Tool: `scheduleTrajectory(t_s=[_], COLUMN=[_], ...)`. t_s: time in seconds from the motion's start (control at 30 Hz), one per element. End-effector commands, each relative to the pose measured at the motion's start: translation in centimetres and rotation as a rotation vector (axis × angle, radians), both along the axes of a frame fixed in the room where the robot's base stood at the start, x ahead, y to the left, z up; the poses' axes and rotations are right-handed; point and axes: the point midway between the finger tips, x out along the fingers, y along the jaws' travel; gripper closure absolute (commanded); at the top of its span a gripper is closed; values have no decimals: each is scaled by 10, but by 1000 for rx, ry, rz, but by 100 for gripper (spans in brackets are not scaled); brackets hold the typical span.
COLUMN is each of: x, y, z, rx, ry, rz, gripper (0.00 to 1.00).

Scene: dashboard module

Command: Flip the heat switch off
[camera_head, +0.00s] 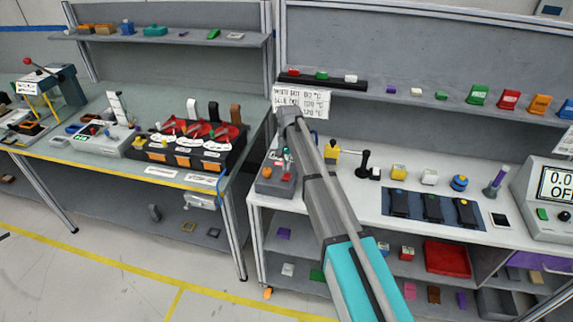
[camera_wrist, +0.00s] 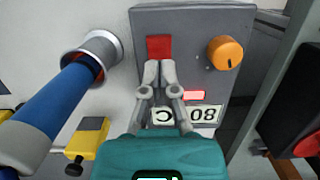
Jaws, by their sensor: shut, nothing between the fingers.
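In the wrist view a grey control box (camera_wrist: 190,22) carries a red switch (camera_wrist: 159,47), which I take as the heat switch, with an orange knob (camera_wrist: 225,53) to its right. My gripper (camera_wrist: 158,68) is shut and empty. Its fingertips are at the lower edge of the red switch and hide part of it; I cannot tell whether they touch. The switch's position is not clear. A label reading "80 C" upside down shows behind the fingers.
A blue-handled tool (camera_wrist: 62,100) sits in a round holder left of the box. A yellow block (camera_wrist: 88,138) lies below it. A dark object with a red part (camera_wrist: 306,148) is at the right. Several small items stand along the white bench (camera_head: 390,213).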

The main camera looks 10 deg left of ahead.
Motion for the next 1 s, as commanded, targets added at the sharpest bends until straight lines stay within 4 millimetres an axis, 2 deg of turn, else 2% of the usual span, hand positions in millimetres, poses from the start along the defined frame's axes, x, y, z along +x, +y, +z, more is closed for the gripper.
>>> scheduleTrajectory(t_s=[0.1,0.4,1.0], x=[-2,-6,-7], y=[0,0,0], z=[-13,-31,-35], rx=[0,0,0], ry=[0,0,0], rz=[0,0,0], gripper=[100,100,100])
